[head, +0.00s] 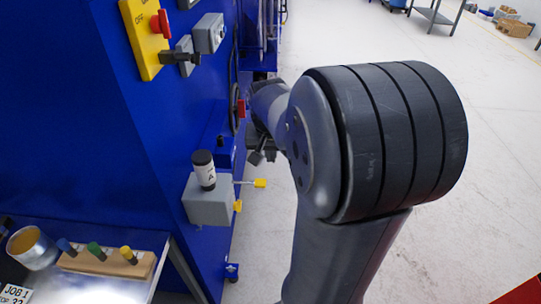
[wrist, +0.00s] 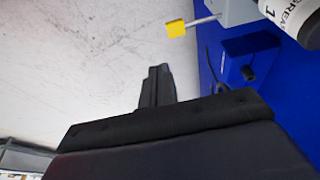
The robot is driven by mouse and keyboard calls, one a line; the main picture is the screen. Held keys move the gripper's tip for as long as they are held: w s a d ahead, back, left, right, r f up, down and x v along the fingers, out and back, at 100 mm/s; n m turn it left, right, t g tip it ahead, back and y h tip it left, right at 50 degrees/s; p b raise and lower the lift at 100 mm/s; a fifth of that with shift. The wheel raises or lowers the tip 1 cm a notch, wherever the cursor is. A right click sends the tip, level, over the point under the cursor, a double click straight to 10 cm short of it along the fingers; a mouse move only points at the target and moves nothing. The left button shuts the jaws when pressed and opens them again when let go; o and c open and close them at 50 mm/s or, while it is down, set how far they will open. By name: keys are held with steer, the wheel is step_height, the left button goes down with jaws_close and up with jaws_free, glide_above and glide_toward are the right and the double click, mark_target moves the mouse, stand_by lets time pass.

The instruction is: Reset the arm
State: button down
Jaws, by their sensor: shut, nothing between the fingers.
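My arm rises at the centre right of the head view and bends away from the camera. My gripper (head: 257,157) is partly hidden behind the arm, beside the side of a blue machine (head: 90,130). In the wrist view my gripper (wrist: 158,70) shows its dark fingers shut together with nothing between them. They point over the pale floor, apart from the machine.
A grey box (head: 208,208) on the machine carries a white, black-capped container (head: 204,170) and yellow-tipped levers (head: 260,183). A yellow panel (head: 143,40) has a red switch. A bench (head: 165,262) holds a can and a peg block.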

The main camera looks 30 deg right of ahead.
stand_by(0.4)
steer(key=p, duration=0.2)
glide_above(260, 184)
step_height(260, 184, down, 8)
steer(key=shift+r, duration=0.25)
steer(key=shift+b+v, duration=0.3)
steer(key=shift+v, duration=0.5)
steer(key=shift+a+r, duration=0.1)
steer(key=shift+r, duration=0.4)
steer(key=shift+s, duration=0.1)
